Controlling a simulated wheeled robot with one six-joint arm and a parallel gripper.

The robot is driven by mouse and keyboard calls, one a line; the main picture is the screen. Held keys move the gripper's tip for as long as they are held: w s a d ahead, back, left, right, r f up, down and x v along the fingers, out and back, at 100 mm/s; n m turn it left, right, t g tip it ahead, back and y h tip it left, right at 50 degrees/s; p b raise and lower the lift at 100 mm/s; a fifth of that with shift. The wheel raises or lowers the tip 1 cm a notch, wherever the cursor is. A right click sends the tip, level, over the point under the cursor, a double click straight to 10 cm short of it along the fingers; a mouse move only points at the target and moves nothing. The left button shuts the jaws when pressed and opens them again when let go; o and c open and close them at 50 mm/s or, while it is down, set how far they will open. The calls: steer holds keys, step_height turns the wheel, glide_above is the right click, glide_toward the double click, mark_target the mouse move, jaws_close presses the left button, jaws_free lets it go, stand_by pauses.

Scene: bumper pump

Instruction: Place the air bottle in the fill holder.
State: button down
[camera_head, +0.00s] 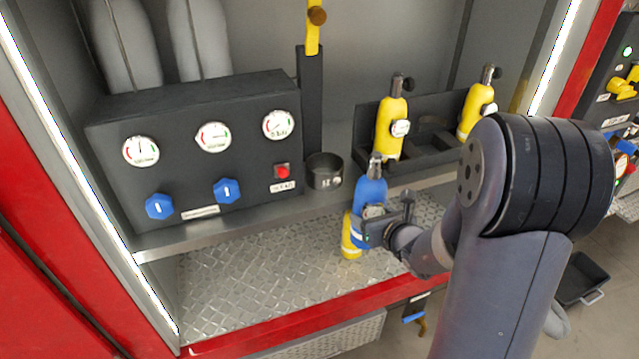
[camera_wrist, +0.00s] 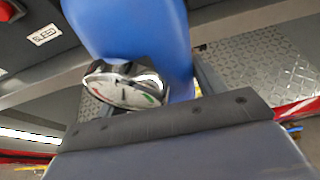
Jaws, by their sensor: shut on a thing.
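A bottle with a blue upper body, yellow base and grey valve (camera_head: 371,190) is in my gripper (camera_head: 378,228), in front of the shelf edge and above the tread-plate floor. It is roughly upright, slightly tilted. The fill holder appears to be the dark round cup (camera_head: 324,172) on the shelf, right of the gauge panel and left of the bottle. The bottle is apart from it.
Two yellow bottles (camera_head: 391,128) (camera_head: 474,108) stand in a black rack (camera_head: 432,165) at right. The gauge panel (camera_head: 200,150) has blue knobs and a red button. A black post (camera_head: 311,100) with a yellow handle rises behind the cup. The tread-plate floor (camera_head: 260,280) is clear.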

steer(key=r+n+y, duration=0.1)
steer(key=r, duration=0.6)
steer(key=w+r+n+g+y, duration=0.1)
steer(key=r, duration=0.6)
steer(key=r+n+y, duration=0.1)
steer(key=r, duration=0.6)
steer(key=shift+w+a+r+n+g+y, duration=0.15)
steer(key=shift+w+a+n+g+y, duration=0.15)
steer(key=shift+n+y, duration=0.1)
